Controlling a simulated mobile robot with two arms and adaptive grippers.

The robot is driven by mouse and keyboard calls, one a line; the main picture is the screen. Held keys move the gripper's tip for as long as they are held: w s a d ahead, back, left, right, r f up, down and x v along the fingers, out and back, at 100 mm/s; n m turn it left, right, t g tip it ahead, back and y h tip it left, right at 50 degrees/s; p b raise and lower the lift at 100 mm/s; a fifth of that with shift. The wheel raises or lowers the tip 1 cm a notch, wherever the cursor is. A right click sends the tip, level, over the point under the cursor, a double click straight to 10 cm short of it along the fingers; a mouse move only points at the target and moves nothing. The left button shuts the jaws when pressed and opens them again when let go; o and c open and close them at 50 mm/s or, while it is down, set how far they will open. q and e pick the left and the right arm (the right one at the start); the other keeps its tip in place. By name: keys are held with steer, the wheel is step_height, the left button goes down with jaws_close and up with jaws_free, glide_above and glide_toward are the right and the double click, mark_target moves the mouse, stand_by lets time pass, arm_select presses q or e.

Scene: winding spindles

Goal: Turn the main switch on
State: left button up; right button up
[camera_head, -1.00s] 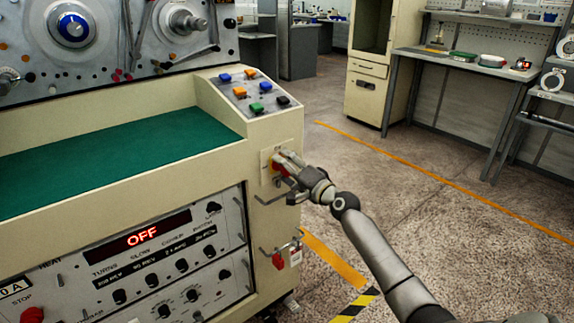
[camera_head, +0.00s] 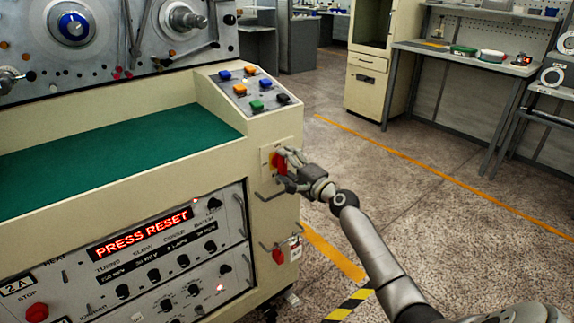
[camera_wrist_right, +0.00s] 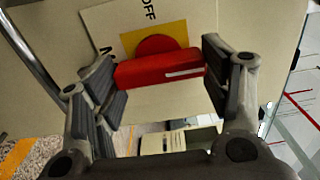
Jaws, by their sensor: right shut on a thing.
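The machine's display (camera_head: 140,234) reads "PRESS RESET" in red. My left gripper is not in view.
A metal bar handle (camera_head: 268,194) sits just below the switch, and a red connector (camera_head: 278,256) lower down. Coloured buttons (camera_head: 240,90) are on the sloped panel above. A red stop button (camera_head: 37,312) is at lower left. The floor to the right is clear.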

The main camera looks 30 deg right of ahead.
steer(key=o, duration=1)
steer(key=s+d, duration=0.1)
steer(key=s, duration=1.1)
